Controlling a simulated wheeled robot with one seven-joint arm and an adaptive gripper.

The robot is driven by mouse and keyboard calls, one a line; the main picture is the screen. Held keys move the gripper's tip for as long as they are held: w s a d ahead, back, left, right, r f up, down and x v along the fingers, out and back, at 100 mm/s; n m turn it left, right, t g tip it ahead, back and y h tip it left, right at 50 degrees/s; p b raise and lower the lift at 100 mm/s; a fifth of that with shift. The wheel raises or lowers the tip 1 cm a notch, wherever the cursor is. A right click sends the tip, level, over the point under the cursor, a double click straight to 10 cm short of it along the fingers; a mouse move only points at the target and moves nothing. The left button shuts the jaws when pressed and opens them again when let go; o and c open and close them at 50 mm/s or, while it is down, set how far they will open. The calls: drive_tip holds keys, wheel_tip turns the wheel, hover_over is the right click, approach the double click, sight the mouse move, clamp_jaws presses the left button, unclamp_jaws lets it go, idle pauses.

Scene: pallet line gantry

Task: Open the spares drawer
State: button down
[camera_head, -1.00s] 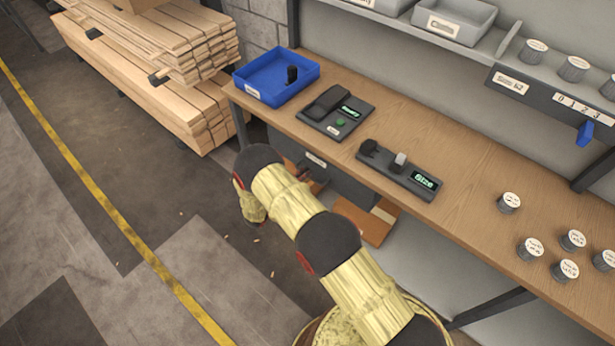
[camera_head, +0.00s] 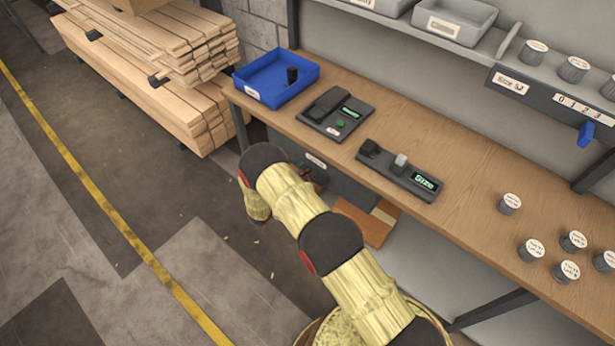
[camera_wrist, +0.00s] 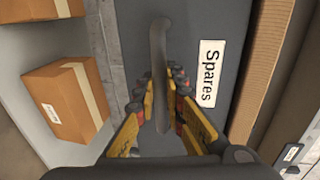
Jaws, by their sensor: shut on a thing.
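The spares drawer (camera_head: 345,184) is dark grey and sits under the workbench, partly hidden by my arm in the head view. In the wrist view its dark front (camera_wrist: 205,20) fills the middle, with a white "Spares" label (camera_wrist: 208,73). A grey bar handle (camera_wrist: 160,45) runs along that front. My gripper (camera_wrist: 164,90) is shut on the handle, with its yellow fingers on either side of it. In the head view my gripper is mostly hidden behind my arm. The drawer looks closed or nearly so; I cannot tell exactly.
The wooden workbench (camera_head: 470,206) carries a blue tray (camera_head: 262,87), two dark devices with green displays and several labelled cans. Cardboard boxes (camera_wrist: 66,100) show beside the drawer in the wrist view. Stacked lumber (camera_head: 165,85) stands at the left. The floor in front is open.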

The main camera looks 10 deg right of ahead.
drive_tip(key=shift+s+a, duration=0.1)
idle(0.7)
drive_tip(key=f+v, duration=0.2)
drive_tip(key=v, duration=1.1)
drive_tip(key=a+f+b+v, duration=0.1)
drive_tip(key=f+v, duration=0.2)
drive_tip(key=v, duration=1)
drive_tip(key=shift+s+f, duration=0.25)
drive_tip(key=shift+s, duration=0.2)
drive_tip(key=shift+a, duration=0.15)
drive_tip(key=c, duration=1.9)
unclamp_jaws()
drive_tip(key=shift+a, duration=0.1)
drive_tip(key=v, duration=1.1)
drive_tip(key=shift+s+a, duration=0.25)
drive_tip(key=shift+a, duration=0.1)
drive_tip(key=shift+r, duration=0.1)
